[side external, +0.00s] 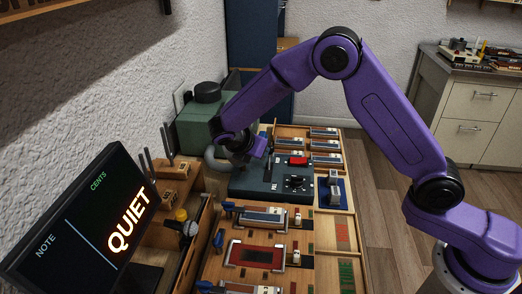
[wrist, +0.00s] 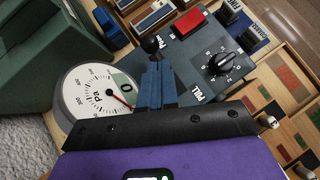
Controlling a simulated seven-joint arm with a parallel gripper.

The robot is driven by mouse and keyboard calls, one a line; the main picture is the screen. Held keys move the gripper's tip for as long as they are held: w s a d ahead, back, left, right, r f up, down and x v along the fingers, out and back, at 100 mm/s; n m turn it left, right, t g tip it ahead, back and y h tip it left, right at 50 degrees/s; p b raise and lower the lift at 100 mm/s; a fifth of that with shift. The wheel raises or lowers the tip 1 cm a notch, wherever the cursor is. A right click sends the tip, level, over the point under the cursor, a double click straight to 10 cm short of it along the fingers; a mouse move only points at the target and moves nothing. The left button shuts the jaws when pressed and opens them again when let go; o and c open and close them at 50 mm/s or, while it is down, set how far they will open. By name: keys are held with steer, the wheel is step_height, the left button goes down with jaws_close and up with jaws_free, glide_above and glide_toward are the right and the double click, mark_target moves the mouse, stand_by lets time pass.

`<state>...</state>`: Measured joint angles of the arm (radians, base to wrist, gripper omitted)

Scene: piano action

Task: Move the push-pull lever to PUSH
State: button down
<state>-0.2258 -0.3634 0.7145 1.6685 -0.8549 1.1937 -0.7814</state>
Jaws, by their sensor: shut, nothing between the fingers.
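The push-pull lever shows in the wrist view as a round black knob (wrist: 151,44) just beyond my fingertips. Its shaft and base are mostly hidden behind my fingers. It stands on a dark blue-grey control box (wrist: 190,58). A white PULL label (wrist: 202,92) is on the box's near part; a small white label near the knob is too blurred to read surely. My gripper (wrist: 157,66) is shut and empty, its blue fingers close to the knob; I cannot tell whether they touch. In the side view my gripper (side external: 260,150) is above the box's back left part.
A round Pa gauge (wrist: 95,92) is left of my fingers. A red switch (wrist: 189,23) and a black rotary dial (wrist: 222,62) are on the box. A green machine (side external: 203,120) stands behind. A QUIET screen (side external: 90,225) and tool trays are at the front left.

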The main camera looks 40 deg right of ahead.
steer(key=a+r, duration=0.5)
steer(key=r, duration=0.3)
steer(key=shift+s+r, duration=0.25)
steer(key=shift+s, duration=0.1)
steer(key=shift+a, duration=0.1)
steer(key=s+d+m+g+y, duration=0.1)
steer(key=s+d+m+y, duration=0.2)
steer(key=s, duration=0.8)
steer(key=s+d+f+m+g+y, duration=0.1)
steer(key=s+d+m+y, duration=0.2)
steer(key=s, duration=0.9)
steer(key=s+d+f+m+y, duration=0.1)
steer(key=s+d+m+y, duration=0.2)
steer(key=s, duration=0.9)
steer(key=d, duration=0.3)
steer(key=shift+d+f+g, duration=0.15)
steer(key=shift+f+g, duration=0.05)
steer(key=shift+g, duration=0.2)
